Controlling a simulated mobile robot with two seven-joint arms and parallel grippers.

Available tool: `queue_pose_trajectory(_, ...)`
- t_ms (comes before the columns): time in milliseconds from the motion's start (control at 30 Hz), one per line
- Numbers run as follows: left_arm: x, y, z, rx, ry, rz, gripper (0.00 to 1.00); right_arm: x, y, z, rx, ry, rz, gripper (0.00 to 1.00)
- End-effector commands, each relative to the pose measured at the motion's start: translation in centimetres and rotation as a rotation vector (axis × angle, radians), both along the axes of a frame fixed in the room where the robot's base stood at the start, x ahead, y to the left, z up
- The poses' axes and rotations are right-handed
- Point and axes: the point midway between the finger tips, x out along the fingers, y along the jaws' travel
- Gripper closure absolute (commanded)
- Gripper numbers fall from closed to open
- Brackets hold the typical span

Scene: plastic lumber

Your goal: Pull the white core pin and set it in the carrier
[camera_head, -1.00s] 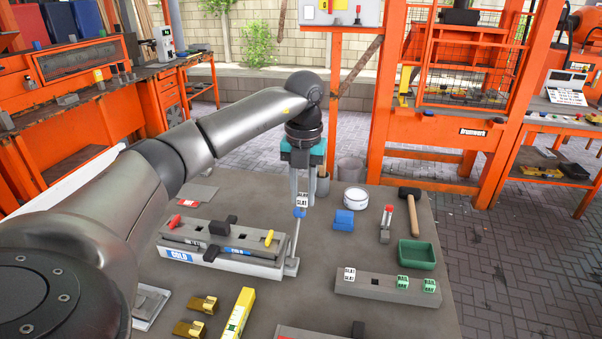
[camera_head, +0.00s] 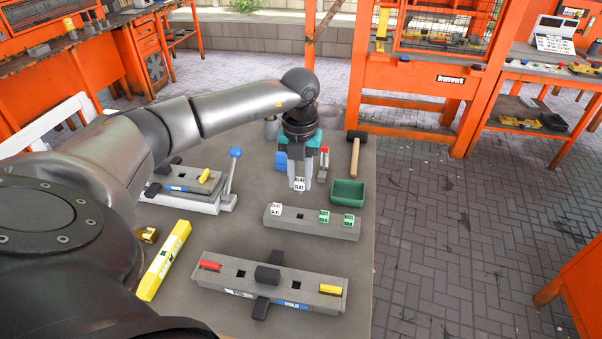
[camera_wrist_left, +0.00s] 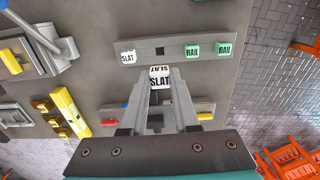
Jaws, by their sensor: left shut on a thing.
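My left gripper (camera_head: 299,188) is shut on a white core pin (camera_head: 299,184) lettered SLAT. The pin also shows between the fingers in the left wrist view (camera_wrist_left: 160,78). The gripper holds it above the table, just behind the grey carrier bar (camera_head: 342,234) in the head view. The carrier holds another white SLAT pin (camera_head: 277,209) at its left end and two green RAIL pins (camera_head: 348,220) at its right. An empty square hole (camera_head: 299,215) lies between them. My right gripper is not in view.
A grey mold (camera_head: 222,282) with red and yellow pins lies in front. A green tray (camera_head: 347,192) and a mallet (camera_head: 355,150) are behind the carrier. A yellow level (camera_head: 165,262) lies at left.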

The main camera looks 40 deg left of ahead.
Motion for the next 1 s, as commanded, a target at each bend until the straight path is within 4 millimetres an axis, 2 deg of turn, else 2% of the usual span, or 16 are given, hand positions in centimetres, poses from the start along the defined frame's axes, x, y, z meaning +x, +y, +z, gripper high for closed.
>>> queue_pose_trajectory(267,0.0,0.0,0.1,0.0,0.001,0.0,1.0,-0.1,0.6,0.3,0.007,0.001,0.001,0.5)
queue_pose_trajectory(367,0.0,0.0,-0.5,0.0,0.001,0.0,1.0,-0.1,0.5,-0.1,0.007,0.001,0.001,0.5)
queue_pose_trajectory(800,0.0,0.0,-5.2,0.0,0.001,0.0,1.0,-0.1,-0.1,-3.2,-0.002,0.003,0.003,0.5)
queue_pose_trajectory(1000,0.0,0.0,-6.6,-0.001,0.0,0.0,1.0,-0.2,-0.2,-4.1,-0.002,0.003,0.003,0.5)
